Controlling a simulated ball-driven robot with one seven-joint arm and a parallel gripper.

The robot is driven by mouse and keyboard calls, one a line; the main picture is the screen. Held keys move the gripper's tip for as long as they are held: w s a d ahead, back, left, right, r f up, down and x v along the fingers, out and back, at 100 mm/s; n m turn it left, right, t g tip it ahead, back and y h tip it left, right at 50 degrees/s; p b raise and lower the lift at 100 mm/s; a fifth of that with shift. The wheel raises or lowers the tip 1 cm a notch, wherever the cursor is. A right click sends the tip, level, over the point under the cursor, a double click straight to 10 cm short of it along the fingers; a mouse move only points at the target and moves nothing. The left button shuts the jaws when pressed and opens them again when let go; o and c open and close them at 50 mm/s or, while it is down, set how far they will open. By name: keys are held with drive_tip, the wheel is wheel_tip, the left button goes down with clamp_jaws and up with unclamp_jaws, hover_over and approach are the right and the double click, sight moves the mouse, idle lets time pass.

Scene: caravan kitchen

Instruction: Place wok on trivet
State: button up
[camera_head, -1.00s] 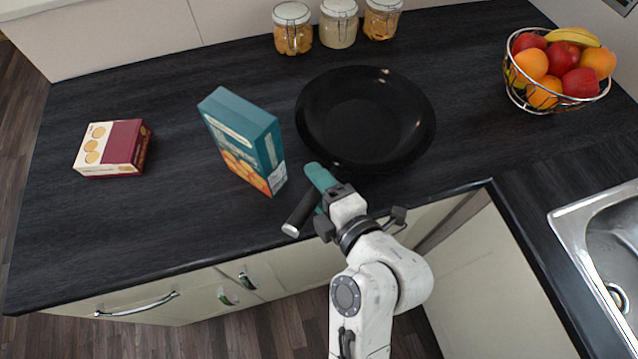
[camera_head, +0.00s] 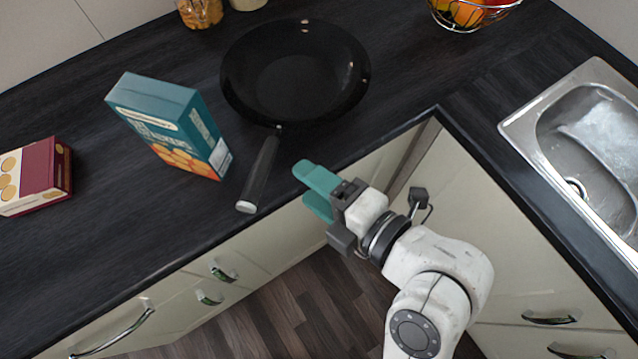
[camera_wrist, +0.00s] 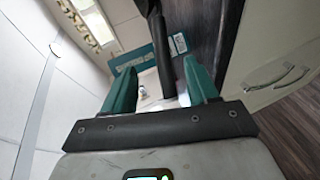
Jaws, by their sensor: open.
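The black wok (camera_head: 290,75) stands on the dark worktop near its front edge. Its long handle (camera_head: 262,172) points to the front left and ends in a pale tip near the edge. My gripper (camera_head: 304,187), with teal fingers, is open and empty at the counter's front edge, to the right of the handle and apart from it. In the wrist view the handle (camera_wrist: 162,58) appears in line with the gap between the open fingers (camera_wrist: 160,75). I see no trivet in either current view.
A teal box (camera_head: 170,125) stands left of the wok. A red-and-cream box (camera_head: 35,177) lies farther left. A jar (camera_head: 200,12) and a fruit basket (camera_head: 475,12) are at the back. A sink (camera_head: 590,140) is at the right. Worktop between wok and sink is clear.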

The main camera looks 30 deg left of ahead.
drive_tip(key=shift+d+r, duration=0.1)
drive_tip(key=shift+d, duration=0.2)
drive_tip(key=w+d+f+m+t+h, duration=0.1)
drive_tip(key=d+f+m+h, duration=0.3)
drive_tip(key=d+f+m, duration=0.45)
drive_tip(key=w+d+f+m+t+h, duration=0.1)
drive_tip(key=d+f+m+h, duration=0.45)
drive_tip(key=d+m, duration=0.6)
drive_tip(key=s+d+f+m+g+h, duration=0.1)
drive_tip(key=s+d+f+m, duration=0.1)
drive_tip(key=d, duration=0.4)
drive_tip(key=s+d+f+m+g+h, duration=0.1)
drive_tip(key=s+d+f+m+h, duration=0.1)
drive_tip(key=s+d+m, duration=0.3)
drive_tip(key=s+d+f+m+h, duration=0.2)
drive_tip(key=s+d+m, duration=0.1)
drive_tip(key=d+m, duration=0.3)
drive_tip(key=shift+s+d+f+m+g, duration=0.3)
drive_tip(key=shift+d+g, duration=0.1)
drive_tip(key=shift+d, duration=0.6)
